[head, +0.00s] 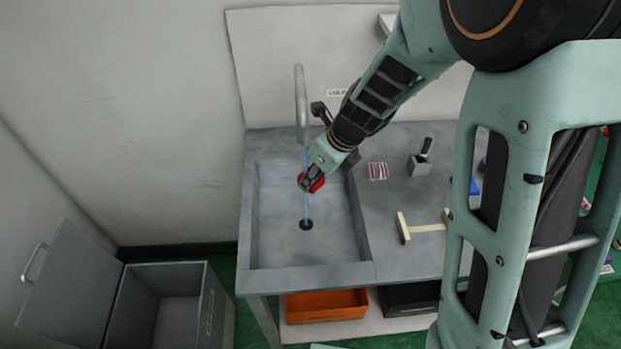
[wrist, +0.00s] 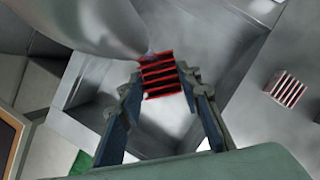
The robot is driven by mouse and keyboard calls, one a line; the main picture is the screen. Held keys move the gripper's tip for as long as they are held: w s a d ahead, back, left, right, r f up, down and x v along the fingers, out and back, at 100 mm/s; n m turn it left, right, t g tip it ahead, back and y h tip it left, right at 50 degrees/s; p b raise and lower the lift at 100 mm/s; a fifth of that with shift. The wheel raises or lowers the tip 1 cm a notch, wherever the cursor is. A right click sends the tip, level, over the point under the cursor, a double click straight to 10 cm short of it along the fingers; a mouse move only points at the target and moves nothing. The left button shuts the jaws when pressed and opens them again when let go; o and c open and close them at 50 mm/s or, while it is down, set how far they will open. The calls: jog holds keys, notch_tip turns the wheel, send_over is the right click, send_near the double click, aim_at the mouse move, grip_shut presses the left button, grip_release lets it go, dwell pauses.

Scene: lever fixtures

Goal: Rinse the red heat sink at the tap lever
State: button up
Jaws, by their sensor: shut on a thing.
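My gripper (head: 311,179) is shut on the red heat sink (head: 318,185) and holds it above the sink basin (head: 275,245). In the wrist view the red heat sink (wrist: 158,76), with its parallel fins, sits between the two fingertips (wrist: 160,84). The wrist view shows the grey spout (wrist: 85,25) close to the heat sink's far edge. A black-handled lever on a grey block (head: 420,163) stands on the counter to the right.
A red-and-white striped block (head: 378,171) lies on the counter right of the basin. A pale wooden T-shaped tool (head: 404,230) lies nearer the front. An open grey bin (head: 205,310) stands at lower left. An orange crate (head: 325,304) is under the counter.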

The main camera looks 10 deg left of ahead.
jog(key=s+d+b, duration=0.1)
jog(key=s+d, duration=0.3)
jog(key=s, duration=0.2)
jog(key=shift+s+d, duration=0.2)
jog(key=shift+d, duration=0.05)
dwell(0.3)
jog(key=shift+r, duration=0.15)
dwell(1.0)
jog(key=s+d+r+p, duration=0.2)
jog(key=s+r+p, duration=0.1)
jog(key=s, duration=0.1)
jog(key=shift+d+r+p, duration=0.35)
jog(key=shift+d+r, duration=0.05)
jog(key=shift+w, duration=0.1)
dwell(0.6)
